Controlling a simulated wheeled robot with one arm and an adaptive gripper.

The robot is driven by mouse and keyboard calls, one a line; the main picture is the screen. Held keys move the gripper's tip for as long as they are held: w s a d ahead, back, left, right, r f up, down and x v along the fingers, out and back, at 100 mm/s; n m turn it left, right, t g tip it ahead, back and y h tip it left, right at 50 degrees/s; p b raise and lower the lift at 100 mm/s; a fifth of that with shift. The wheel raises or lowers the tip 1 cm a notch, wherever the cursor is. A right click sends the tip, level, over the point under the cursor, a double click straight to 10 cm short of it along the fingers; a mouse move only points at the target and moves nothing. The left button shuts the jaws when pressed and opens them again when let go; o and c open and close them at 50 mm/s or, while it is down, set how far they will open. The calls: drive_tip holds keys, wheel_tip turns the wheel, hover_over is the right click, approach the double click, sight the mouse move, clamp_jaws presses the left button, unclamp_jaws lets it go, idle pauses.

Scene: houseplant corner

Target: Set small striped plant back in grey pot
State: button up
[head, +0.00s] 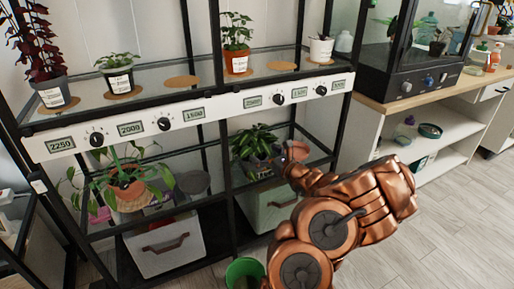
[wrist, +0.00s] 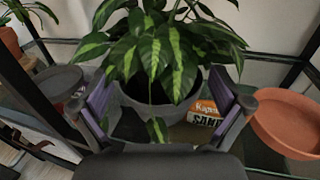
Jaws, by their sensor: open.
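The striped plant (wrist: 165,50), with green leaves streaked yellow-green, rises from a grey pot (wrist: 135,105) in the wrist view. One striped leaf hangs down the pot's front. The plant also shows in the head view (head: 255,138) on the middle shelf. My gripper (wrist: 161,95) is open, with a purple-padded finger on each side of the grey pot. Whether either pad touches the pot I cannot tell. In the head view my arm hides part of this spot.
A terracotta dish (wrist: 290,122) is close to the right finger. A grey round dish (wrist: 60,84) is to the left. Rack posts frame the shelf. A terracotta-potted plant (head: 125,185) is further left.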

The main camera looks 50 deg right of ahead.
drive_tip(key=s+p, duration=0.1)
drive_tip(key=s, duration=0.5)
drive_tip(key=shift+a, duration=0.3)
drive_tip(key=shift+s, duration=0.15)
